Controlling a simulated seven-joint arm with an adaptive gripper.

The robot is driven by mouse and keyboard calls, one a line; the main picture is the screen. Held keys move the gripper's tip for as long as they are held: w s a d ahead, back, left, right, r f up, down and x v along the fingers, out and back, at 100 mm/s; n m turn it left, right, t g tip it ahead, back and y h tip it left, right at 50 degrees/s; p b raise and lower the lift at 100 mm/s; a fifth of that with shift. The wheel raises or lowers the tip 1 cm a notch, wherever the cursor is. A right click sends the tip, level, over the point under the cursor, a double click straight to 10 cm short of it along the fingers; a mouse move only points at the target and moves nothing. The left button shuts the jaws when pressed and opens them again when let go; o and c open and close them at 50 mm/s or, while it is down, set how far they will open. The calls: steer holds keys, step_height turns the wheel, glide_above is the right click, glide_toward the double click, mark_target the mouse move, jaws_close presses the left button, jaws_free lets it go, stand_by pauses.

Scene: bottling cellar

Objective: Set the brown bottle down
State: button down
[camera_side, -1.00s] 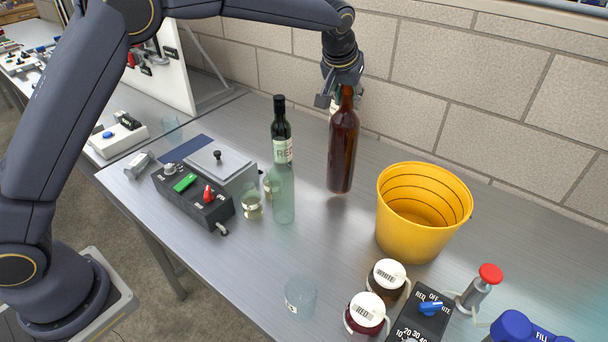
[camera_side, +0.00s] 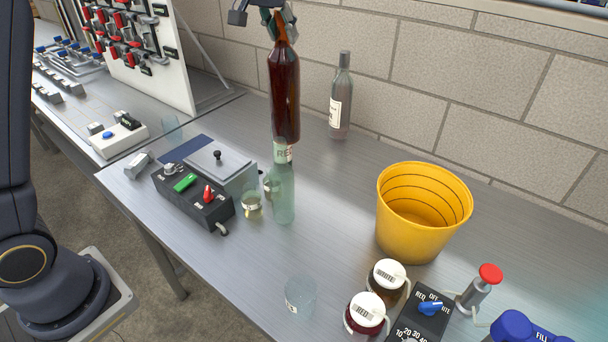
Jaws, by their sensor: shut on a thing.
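The brown bottle (camera_side: 284,95) hangs upright in the air in the side view, left of the picture's middle. My gripper (camera_side: 274,18), cut off partly by the top edge, is shut on its neck. The bench top (camera_side: 340,205) lies beneath the held bottle.
A pale green bottle (camera_side: 281,195) stands below the brown bottle, and a grey labelled bottle (camera_side: 341,100) stands near the wall. A yellow bucket (camera_side: 422,235) is at the right. A control box (camera_side: 193,195) is at the left. Bench between pale bottle and bucket is clear.

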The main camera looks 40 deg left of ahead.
steer(key=s+a+f+n+g+y, duration=0.15)
steer(key=s+a, duration=0.25)
steer(key=a, duration=0.6)
steer(key=s+a+f+n+t+y, duration=0.1)
steer(key=s+a+f+n, duration=0.15)
steer(key=a, duration=0.75)
steer(key=w+a+f, duration=0.5)
steer(key=w+f, duration=0.7)
steer(key=shift+w+f+n, duration=0.15)
steer(key=shift+n, duration=0.25)
steer(key=shift+f+g, duration=0.15)
steer(key=shift+g, duration=0.1)
steer(key=c, duration=0.8)
jaws_free()
steer(key=shift+f, duration=0.2)
